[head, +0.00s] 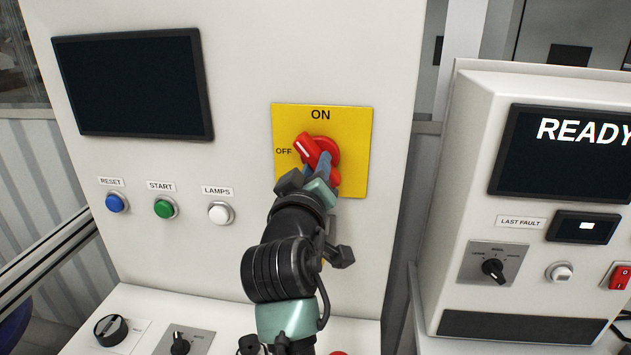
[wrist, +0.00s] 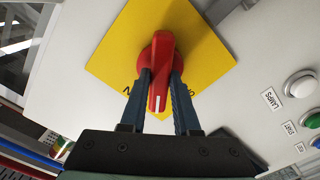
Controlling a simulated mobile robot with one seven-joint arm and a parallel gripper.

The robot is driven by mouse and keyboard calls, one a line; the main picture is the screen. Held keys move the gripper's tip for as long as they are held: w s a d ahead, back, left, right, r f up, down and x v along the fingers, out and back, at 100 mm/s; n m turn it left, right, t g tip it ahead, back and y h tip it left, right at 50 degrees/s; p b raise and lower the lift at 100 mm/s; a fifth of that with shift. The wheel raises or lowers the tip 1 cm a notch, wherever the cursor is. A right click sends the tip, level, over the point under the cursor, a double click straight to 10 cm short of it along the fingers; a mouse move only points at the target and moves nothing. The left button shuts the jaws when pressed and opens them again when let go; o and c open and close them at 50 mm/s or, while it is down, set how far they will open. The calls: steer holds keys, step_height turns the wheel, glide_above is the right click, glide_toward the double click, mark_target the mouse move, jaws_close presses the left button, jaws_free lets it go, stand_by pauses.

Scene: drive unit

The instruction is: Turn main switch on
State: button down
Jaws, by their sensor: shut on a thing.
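The main switch is a red rotary handle (head: 307,144) on a yellow plate (head: 355,130), with ON printed at the top and OFF at the left. The handle's white-marked end points up and left, between OFF and ON. My gripper (head: 322,168) reaches the handle from below and hides part of its lower half. In the wrist view, the two blue fingers of my gripper (wrist: 162,78) are shut on the red handle (wrist: 159,55), one on each side. The white mark faces toward the gripper body there. The fingers partly hide the plate (wrist: 205,50) and its lettering.
Blue RESET (head: 117,202), green START (head: 165,208) and white LAMPS (head: 221,213) buttons sit left of my arm. A dark screen (head: 133,83) is at upper left. Knobs (head: 111,328) are on the lower ledge. Another cabinet (head: 462,130) showing READY stands at right.

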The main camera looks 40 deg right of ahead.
steer(key=shift+f+m+b, duration=0.1)
steer(key=shift+m+b, duration=2.3)
steer(key=shift+m, duration=1.2)
steer(key=c, duration=0.6)
jaws_free()
steer(key=shift+c, duration=0.2)
steer(key=b+v, duration=0.3)
steer(key=v, duration=1)
steer(key=shift+w, duration=0.1)
